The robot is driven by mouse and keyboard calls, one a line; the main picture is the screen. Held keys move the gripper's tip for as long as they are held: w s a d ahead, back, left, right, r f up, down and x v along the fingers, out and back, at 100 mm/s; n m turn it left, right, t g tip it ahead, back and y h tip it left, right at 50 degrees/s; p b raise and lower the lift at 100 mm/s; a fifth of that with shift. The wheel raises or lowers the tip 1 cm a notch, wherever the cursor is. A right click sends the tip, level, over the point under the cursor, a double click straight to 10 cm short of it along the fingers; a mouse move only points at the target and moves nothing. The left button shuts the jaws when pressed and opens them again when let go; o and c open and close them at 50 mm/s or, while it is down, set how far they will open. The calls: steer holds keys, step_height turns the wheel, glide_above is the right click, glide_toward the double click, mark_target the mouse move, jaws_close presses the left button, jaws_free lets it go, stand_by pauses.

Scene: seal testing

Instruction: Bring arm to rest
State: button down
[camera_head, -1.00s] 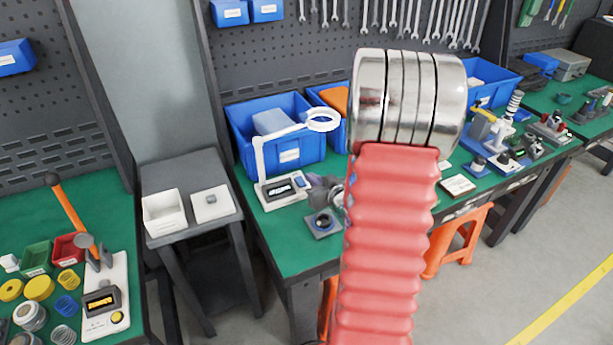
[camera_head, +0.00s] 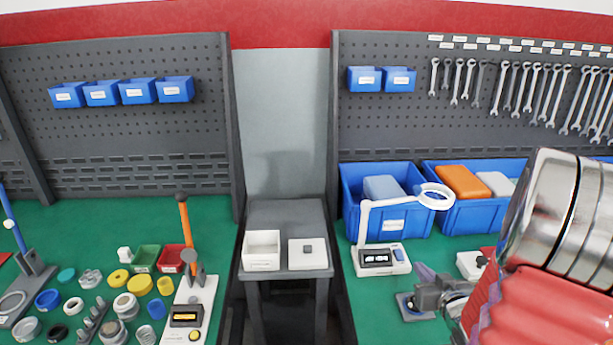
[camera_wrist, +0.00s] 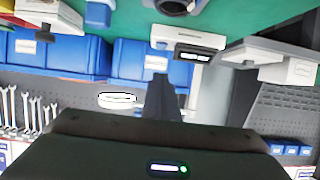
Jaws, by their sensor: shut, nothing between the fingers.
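My arm, with its red ribbed sleeve and shiny banded metal joint, fills the lower right of the head view. Its far end is not clearly visible there. In the wrist view my gripper (camera_wrist: 161,80) shows as a dark, narrow shape with its fingers together and nothing held. The wrist picture looks upside down, with the bench along its top. The gripper appears in front of the blue bins and a ring lamp, and I see no clear contact.
Green benches stand left and right of a grey stand (camera_head: 287,215) with a white open box (camera_head: 262,262) and lidded box (camera_head: 308,260). Blue bins (camera_head: 395,222), a ring-lamp device (camera_head: 380,258) and small parts crowd the benches. Wrenches (camera_head: 520,90) hang behind.

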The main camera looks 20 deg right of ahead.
steer(key=w+a+r+n+g, duration=0.1)
steer(key=a+r+g, duration=0.3)
steer(key=a+r, duration=0.8)
steer(key=s+a+r+n+g+y, duration=0.1)
steer(key=s+a+y, duration=0.1)
steer(key=s+a, duration=0.5)
steer(key=s+a+r+n+g+y, duration=0.1)
steer(key=s+a, duration=0.6)
steer(key=a, duration=0.7)
steer(key=shift+a+r+g+y, duration=0.2)
steer(key=shift+r+g+y, duration=0.2)
steer(key=shift+r+g, duration=0.4)
